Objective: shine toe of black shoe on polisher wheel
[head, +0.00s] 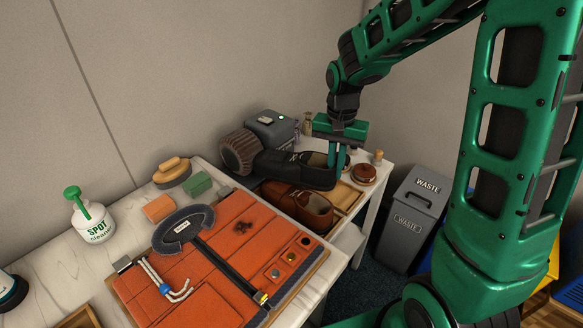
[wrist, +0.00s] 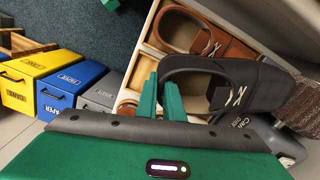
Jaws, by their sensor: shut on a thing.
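The black shoe (head: 290,170) hangs in my gripper (head: 337,155), which is shut on its heel end. The shoe lies roughly level, toe pointing left in the head view. The polisher (head: 271,128) is a dark grey box with a lit green light, and its brown bristle wheel (head: 240,152) is at the left. The toe is right at the wheel and overlaps it in the head view; I cannot tell firm contact from a slight gap. In the wrist view my gripper (wrist: 160,92) holds the black shoe (wrist: 235,88), with the wheel (wrist: 304,108) beyond its toe.
A brown shoe (head: 308,207) sits in a wooden tray below the black shoe. An orange mat-like panel (head: 205,270) covers the front of the bench. A spot cleaner bottle (head: 92,218), brush (head: 172,172) and sponges stand left. Waste bins (head: 410,215) stand on the floor right.

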